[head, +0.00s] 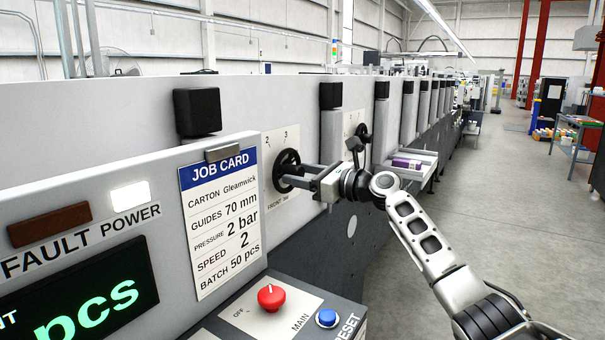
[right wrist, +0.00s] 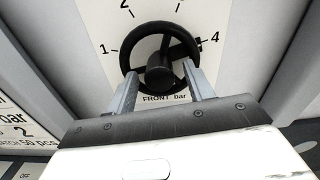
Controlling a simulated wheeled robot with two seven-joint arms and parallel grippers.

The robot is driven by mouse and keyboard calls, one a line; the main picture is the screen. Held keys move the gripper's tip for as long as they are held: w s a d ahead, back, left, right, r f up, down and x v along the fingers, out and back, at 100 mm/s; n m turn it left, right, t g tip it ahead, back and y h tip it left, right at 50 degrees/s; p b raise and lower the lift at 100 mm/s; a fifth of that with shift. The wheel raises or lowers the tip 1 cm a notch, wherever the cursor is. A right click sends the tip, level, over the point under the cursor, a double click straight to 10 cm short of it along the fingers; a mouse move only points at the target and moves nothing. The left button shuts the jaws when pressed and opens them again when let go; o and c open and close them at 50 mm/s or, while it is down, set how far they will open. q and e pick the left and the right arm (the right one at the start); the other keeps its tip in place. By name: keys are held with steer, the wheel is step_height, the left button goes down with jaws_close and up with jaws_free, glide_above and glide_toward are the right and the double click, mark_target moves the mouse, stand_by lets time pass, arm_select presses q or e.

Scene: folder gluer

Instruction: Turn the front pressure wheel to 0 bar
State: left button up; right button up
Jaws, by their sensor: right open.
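The front pressure wheel (head: 287,158) is a black handwheel on a pale dial plate of the machine, left of my right gripper. In the right wrist view the wheel (right wrist: 163,28) has a round hub (right wrist: 160,73), and a dark tip at its upper right points near the 4. The marks 1, 2 and 4 and the label "FRONT bar" show around it. My right gripper (right wrist: 160,88) is open, its two fingers on either side of the hub at the wheel's lower rim. I cannot tell if they touch it. The head view also shows this gripper (head: 297,175) at the wheel. My left gripper is out of view.
A job card (head: 220,215) reads pressure 2 bar. A panel with a red knob (head: 271,297) and blue reset button (head: 327,317) lies below. The floor at right is open.

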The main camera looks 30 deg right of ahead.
steer(key=c, duration=1)
steer(key=shift+o, duration=0.2)
